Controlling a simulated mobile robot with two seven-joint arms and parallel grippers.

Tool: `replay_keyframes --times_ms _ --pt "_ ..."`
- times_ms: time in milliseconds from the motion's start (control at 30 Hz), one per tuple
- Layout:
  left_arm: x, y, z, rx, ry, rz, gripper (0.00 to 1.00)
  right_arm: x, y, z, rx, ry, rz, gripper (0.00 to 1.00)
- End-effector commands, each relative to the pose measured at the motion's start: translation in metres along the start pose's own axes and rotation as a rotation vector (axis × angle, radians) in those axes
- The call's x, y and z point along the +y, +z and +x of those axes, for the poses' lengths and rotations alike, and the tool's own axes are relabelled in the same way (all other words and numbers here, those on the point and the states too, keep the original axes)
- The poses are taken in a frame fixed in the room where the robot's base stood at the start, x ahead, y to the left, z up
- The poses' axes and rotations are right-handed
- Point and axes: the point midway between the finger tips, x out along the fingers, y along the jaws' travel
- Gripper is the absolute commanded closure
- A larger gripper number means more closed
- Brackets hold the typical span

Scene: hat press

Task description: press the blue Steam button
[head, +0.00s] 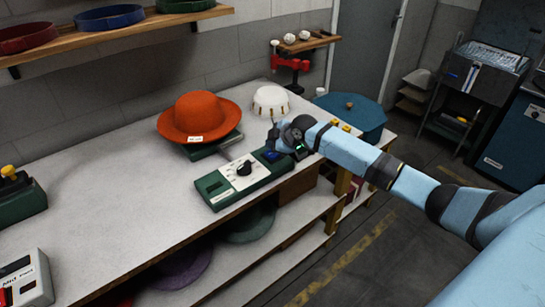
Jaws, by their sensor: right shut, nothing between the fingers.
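The control box (215,190) is green with a white panel and a black knob (244,168), and it lies near the front edge of the workbench. The blue Steam button (271,155) shows on its right part, partly hidden by my right gripper. My right gripper (273,146) is shut and empty, pointing down just above or at the blue button. I cannot tell whether the fingertips touch the button. A small green light (299,148) shows beside the gripper. My left gripper is out of view.
An orange hat (196,117) sits on a green base behind the control box. A white hat form (271,102) and a teal lidded container (360,115) stand at the back right. A white-and-grey device (27,275) is at the front left. The bench's left middle (110,190) is clear.

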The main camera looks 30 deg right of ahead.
Motion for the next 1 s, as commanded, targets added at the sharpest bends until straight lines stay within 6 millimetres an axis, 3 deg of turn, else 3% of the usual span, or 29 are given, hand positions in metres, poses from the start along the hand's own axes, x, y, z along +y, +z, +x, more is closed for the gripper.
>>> replay_keyframes --times_ms 1000 --pt "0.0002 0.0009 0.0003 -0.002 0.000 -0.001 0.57 -0.0008 0.0005 0.0010 0.000 0.000 0.000 1.00"
